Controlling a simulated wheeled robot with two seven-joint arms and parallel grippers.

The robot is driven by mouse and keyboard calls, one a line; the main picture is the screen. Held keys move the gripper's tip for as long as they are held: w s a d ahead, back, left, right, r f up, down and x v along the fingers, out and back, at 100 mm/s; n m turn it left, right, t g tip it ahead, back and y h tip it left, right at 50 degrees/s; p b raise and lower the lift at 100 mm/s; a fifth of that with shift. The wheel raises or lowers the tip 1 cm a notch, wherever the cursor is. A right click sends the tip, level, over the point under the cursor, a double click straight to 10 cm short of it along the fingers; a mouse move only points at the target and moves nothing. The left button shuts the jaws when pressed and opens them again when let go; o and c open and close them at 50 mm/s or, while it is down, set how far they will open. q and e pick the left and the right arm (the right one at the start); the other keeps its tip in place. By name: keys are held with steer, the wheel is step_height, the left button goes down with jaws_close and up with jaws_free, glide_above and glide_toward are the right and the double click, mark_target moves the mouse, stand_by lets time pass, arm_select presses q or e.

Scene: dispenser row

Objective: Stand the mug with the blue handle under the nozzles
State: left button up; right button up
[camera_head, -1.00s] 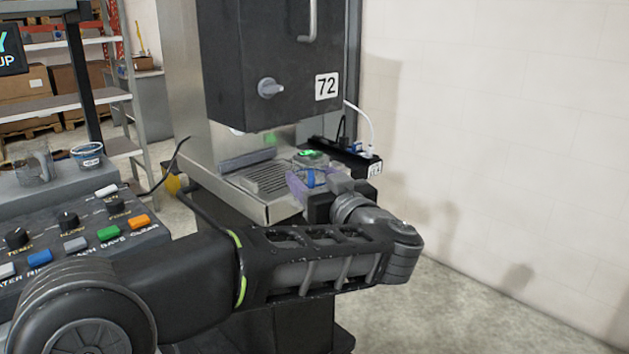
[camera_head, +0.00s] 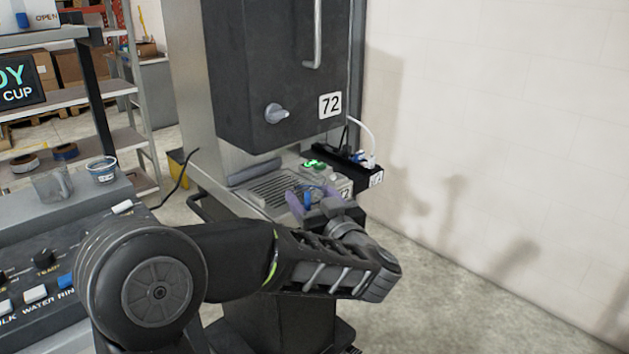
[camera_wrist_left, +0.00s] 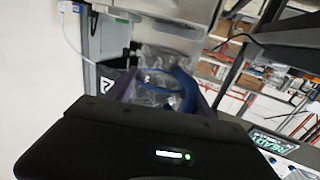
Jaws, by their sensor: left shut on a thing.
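My left gripper (camera_head: 313,198) is shut on the mug with the blue handle (camera_head: 320,191) at the front right of the dispenser's drip tray (camera_head: 262,197). The mug is clear, and my fingers hide part of it in the head view. In the left wrist view the mug (camera_wrist_left: 158,88) and its blue handle sit between the fingers of my left gripper (camera_wrist_left: 165,92). I cannot tell whether the mug touches the tray. The nozzles are hidden below the dark dispenser body (camera_head: 265,70). My right gripper is not in view.
A dark power strip (camera_head: 340,162) with cables runs along the dispenser's right side. A button panel (camera_head: 45,270) stands at left, with a clear grey mug (camera_head: 53,184) and a blue-banded cup (camera_head: 101,168) behind it. The slotted tray area left of my gripper looks clear.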

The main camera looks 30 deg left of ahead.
arm_select(q)
steer(key=shift+w+a+r+p, duration=0.1)
steer(key=shift+w+a+p, duration=0.2)
steer(key=shift+a+p, duration=0.25)
steer(key=shift+w+a+r+p, duration=0.1)
steer(key=shift+w+a+p, duration=0.2)
steer(key=shift+a, duration=0.35)
steer(key=b+x, duration=0.1)
steer(key=x, duration=0.3)
steer(key=s+f+b+x, duration=0.1)
steer(key=x, duration=0.3)
steer(key=a+f+b+x, duration=0.1)
steer(key=x, duration=0.3)
steer(key=shift+a+f+b, duration=0.15)
steer(key=shift+a+b, duration=0.2)
steer(key=shift+a, duration=0.05)
steer(key=shift+f, duration=0.5)
steer(key=shift+f+b, duration=0.5)
steer(key=shift+f, duration=0.1)
steer(key=o, duration=1.8)
steer(key=shift+o, duration=0.2)
steer(key=shift+d, duration=0.15)
steer(key=v, duration=0.7)
steer(key=shift+s+d, duration=0.25)
